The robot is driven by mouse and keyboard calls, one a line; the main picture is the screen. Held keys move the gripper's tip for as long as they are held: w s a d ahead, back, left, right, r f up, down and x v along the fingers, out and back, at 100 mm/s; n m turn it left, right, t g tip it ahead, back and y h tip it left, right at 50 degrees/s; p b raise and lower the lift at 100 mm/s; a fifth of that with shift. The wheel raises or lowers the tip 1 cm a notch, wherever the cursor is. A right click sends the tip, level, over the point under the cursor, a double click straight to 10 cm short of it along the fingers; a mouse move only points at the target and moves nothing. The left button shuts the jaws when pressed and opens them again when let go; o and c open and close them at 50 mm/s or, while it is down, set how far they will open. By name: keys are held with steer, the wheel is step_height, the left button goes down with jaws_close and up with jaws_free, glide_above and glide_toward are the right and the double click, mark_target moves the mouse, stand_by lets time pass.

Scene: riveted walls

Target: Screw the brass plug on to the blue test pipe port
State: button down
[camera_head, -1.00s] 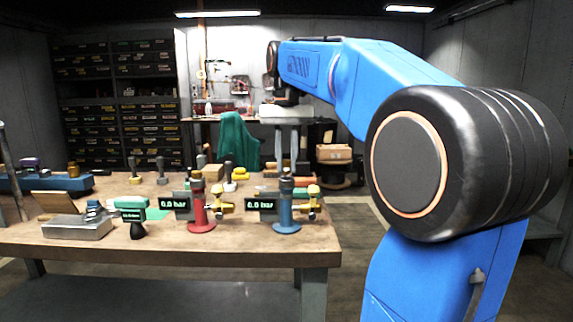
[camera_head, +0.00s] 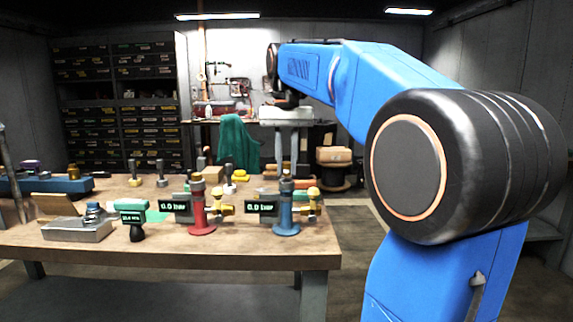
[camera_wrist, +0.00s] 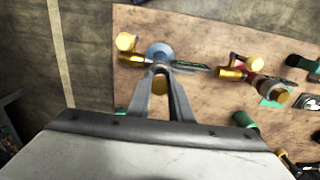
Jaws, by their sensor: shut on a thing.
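The blue test pipe (camera_head: 286,213) stands upright on its round blue foot at the bench's front right. Its blue foot also shows in the wrist view (camera_wrist: 158,50). A display reading 0.0 bar and a yellow valve (camera_head: 313,196) are on its two sides. My gripper (camera_wrist: 160,76) points down over this pipe. It is shut on the brass plug (camera_wrist: 159,85), which shows between its fingers in the wrist view. Whether the plug touches the port is hidden.
A red test pipe (camera_head: 200,213) with a brass top and yellow valve stands close to the left. A green hand-held device (camera_head: 132,213) and a metal box (camera_head: 77,229) lie farther left. Fittings stand behind. The bench's right edge (camera_head: 335,255) is near.

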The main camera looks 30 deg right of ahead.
steer(key=shift+f, duration=0.65)
stand_by(3.0)
steer(key=shift+r, duration=0.35)
steer(key=shift+f, duration=0.45)
stand_by(1.5)
steer(key=shift+r, duration=0.15)
steer(key=shift+r, duration=0.3)
steer(key=shift+s, duration=0.1)
stand_by(1.5)
